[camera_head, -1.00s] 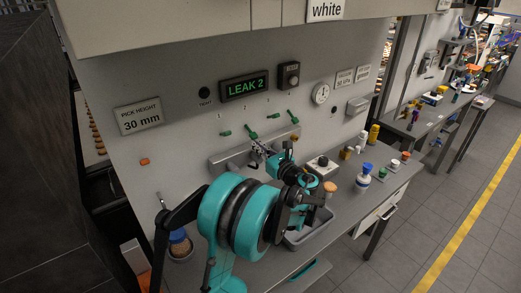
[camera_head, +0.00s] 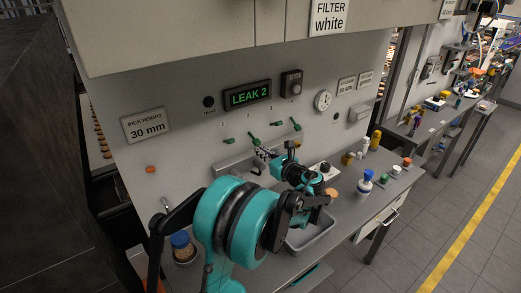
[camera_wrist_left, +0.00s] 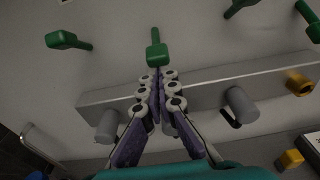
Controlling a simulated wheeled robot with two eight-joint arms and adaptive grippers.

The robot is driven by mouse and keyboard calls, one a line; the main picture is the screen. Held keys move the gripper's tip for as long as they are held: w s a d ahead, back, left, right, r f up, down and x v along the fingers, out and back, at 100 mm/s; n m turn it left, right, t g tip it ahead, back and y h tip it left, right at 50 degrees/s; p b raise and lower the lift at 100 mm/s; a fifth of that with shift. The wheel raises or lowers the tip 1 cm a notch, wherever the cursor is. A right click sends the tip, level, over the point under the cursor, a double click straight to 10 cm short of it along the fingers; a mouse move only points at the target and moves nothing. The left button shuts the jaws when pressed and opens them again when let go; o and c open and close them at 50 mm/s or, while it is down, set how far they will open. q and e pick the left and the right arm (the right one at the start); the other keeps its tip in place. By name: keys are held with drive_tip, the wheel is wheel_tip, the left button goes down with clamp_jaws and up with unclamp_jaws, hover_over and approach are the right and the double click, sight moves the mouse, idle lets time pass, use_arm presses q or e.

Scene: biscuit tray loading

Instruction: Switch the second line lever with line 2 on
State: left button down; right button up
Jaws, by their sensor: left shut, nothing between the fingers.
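Several green levers sit in a row on the wall under small numbers. The second line lever (camera_head: 254,139) is second from the left, its handle hanging down; it shows in the left wrist view (camera_wrist_left: 156,52) at top centre. My left gripper (camera_head: 264,154) is shut and empty, low in front of the wall. In the left wrist view its fingertips (camera_wrist_left: 157,75) point up at the lever's handle end, very close below it; I cannot tell whether they touch. The first lever (camera_wrist_left: 62,40) stands to the left. My right gripper is not in view.
A lit display (camera_head: 247,94) reads LEAK 2. A grey rail with pegs (camera_wrist_left: 210,92) runs below the levers, behind my fingers. A grey bin (camera_head: 312,238), a blue-capped bottle (camera_head: 365,185) and jars stand on the counter.

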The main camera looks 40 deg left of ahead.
sight(257, 141)
use_arm(q)
drive_tip(key=r+h+p, duration=0.1)
drive_tip(key=p, duration=0.2)
drive_tip(key=r+g+h+p, duration=0.1)
drive_tip(key=r+h+p, duration=0.1)
drive_tip(key=p, duration=0.1)
drive_tip(key=r+h+p, duration=0.2)
drive_tip(key=shift+s+d+g+p, duration=0.1)
drive_tip(key=shift+d+g+p, duration=0.2)
drive_tip(key=shift+p, duration=0.1)
drive_tip(key=shift+a+r+h+p, duration=0.15)
drive_tip(key=shift+r+h+p, duration=0.3)
drive_tip(key=shift+h+p, duration=0.35)
drive_tip(key=shift+f+b, duration=0.3)
drive_tip(key=shift+b, duration=0.05)
drive_tip(key=shift+r, duration=0.1)
drive_tip(key=shift+r+p, duration=0.55)
drive_tip(key=shift+r, duration=0.2)
drive_tip(key=shift+r, duration=0.1)
